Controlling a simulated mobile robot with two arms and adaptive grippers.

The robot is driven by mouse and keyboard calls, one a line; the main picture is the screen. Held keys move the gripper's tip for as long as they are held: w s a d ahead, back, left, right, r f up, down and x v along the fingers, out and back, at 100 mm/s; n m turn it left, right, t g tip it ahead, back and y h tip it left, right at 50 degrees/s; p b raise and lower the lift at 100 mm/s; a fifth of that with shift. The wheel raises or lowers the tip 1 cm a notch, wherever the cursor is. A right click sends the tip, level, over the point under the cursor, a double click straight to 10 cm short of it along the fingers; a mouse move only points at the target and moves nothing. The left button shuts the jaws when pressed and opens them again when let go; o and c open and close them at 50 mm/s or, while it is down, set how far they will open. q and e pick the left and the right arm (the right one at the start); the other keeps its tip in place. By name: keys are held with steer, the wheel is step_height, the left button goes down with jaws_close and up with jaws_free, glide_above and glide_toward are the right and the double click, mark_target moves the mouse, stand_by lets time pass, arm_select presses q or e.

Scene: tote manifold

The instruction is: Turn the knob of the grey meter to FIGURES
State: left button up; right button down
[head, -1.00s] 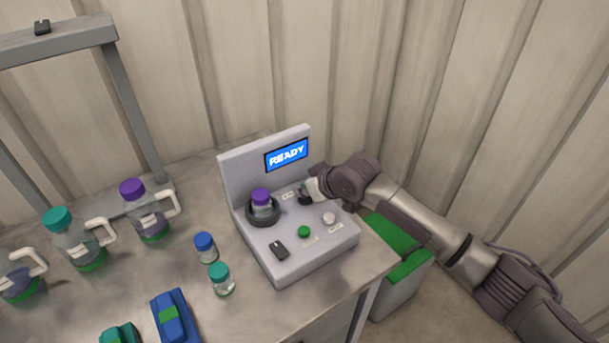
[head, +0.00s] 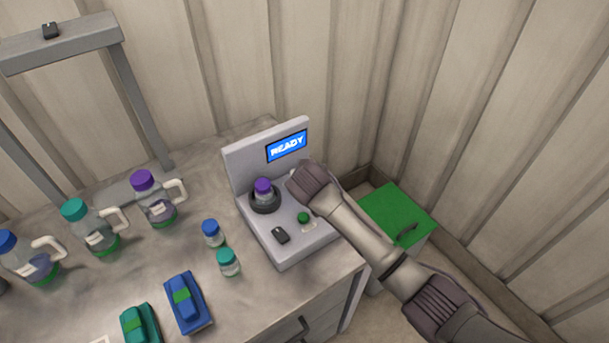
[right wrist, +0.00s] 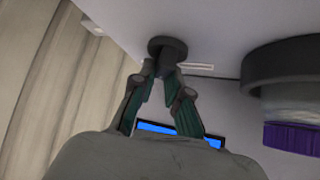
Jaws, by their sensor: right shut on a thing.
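The grey meter (head: 299,252) stands at the table's right end, its blue screen (head: 287,147) reading READY. A purple-capped bottle (head: 263,188) sits in its round holder. In the right wrist view, my right gripper (right wrist: 164,74) is shut on the dark knob (right wrist: 167,48), its fingers on either side of the knob's stem. The knob's pointer and the FIGURES mark cannot be made out. My left gripper is out of view.
A green button (head: 303,217) and a dark switch (head: 281,235) sit on the meter's panel near my arm. Small blue-capped (head: 212,233) and teal-capped (head: 229,262) bottles stand left of it. A green-topped box (head: 398,214) stands right of the table.

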stand_by(0.4)
steer(key=c, duration=1.2)
jaws_free()
steer(key=shift+o, duration=0.2)
steer(key=v, duration=1.2)
steer(key=shift+a, duration=0.1)
